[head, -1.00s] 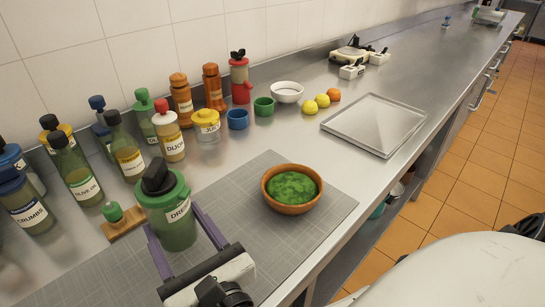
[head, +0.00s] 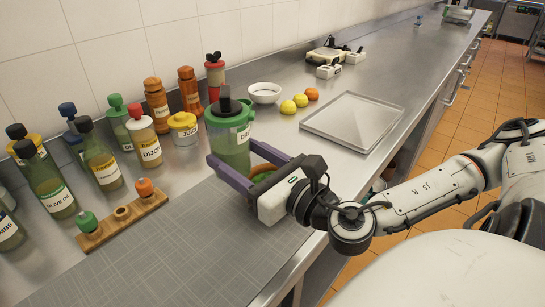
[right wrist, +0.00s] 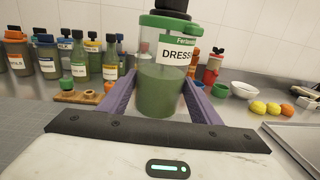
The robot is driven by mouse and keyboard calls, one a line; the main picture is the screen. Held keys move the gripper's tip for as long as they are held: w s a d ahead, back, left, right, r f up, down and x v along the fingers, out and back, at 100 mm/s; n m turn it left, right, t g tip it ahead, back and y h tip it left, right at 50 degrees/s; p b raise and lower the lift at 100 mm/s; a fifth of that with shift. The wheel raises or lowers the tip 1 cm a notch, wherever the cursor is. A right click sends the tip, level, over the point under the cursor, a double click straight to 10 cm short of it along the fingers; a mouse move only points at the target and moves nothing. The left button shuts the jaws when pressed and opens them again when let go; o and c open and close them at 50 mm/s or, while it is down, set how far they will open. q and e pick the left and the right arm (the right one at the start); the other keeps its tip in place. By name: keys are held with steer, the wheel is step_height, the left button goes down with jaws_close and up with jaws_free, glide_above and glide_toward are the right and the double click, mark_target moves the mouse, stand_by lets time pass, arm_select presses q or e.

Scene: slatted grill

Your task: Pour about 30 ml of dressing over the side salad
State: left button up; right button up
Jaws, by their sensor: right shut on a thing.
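The dressing bottle (head: 230,142) is a clear green container with a green collar, a black cap and a white label. It is upright between the purple fingers of my right gripper (head: 233,166), which is shut on it. It also shows in the right wrist view (right wrist: 160,92), with green dressing filling its lower part. The side salad bowl (head: 258,170) is brown with green contents and is mostly hidden behind the bottle and my right gripper. The bottle appears raised above the counter, at the bowl's left side in the head view. My left gripper is not in view.
Several labelled bottles (head: 100,160) line the wall. A white bowl (head: 265,93), yellow and orange fruits (head: 300,101) and a metal tray (head: 352,120) lie beyond. The mat's front is clear.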

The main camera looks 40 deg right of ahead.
mark_target(242, 143)
steer(key=shift+s+d+r+n+y, duration=0.2)
steer(key=shift+d+r+n+y, duration=0.25)
steer(key=shift+r+n+y, duration=0.4)
steer(key=shift+s+a+r+n+g+y, duration=0.1)
steer(key=shift+s+r+n+g+y, duration=0.4)
steer(key=shift+y, duration=0.75)
steer(key=shift+s+a+r+n+y+b, duration=0.1)
steer(key=shift+s+r+n+y+b, duration=0.2)
steer(key=shift+n+y, duration=0.2)
steer(key=shift+s+a+r+n+g+y, duration=0.15)
steer(key=shift+n+g+y, duration=0.1)
steer(key=shift+n+y, duration=0.25)
steer(key=shift+s+r+n+g+y, duration=0.1)
steer(key=shift+n+g+y, duration=0.15)
steer(key=shift+y, duration=0.35)
steer(key=y, duration=0.1)
steer(key=n+g, duration=0.1)
steer(key=y, duration=0.1)
steer(key=shift+s+a+f+n+y, duration=0.15)
steer(key=shift+s+a+n+y, duration=0.15)
steer(key=shift+a+n, duration=0.1)
steer(key=s+a+f+n+g+y+b, duration=0.1)
steer(key=s+f+n+g+y, duration=0.2)
steer(key=f+n+g+y, duration=0.3)
steer(key=shift+s+a+n+g+b, duration=0.2)
steer(key=shift+n+g+b, duration=0.1)
steer(key=shift+g, duration=1.1)
steer(key=shift+r+y, duration=0.2)
steer(key=shift+y, duration=0.1)
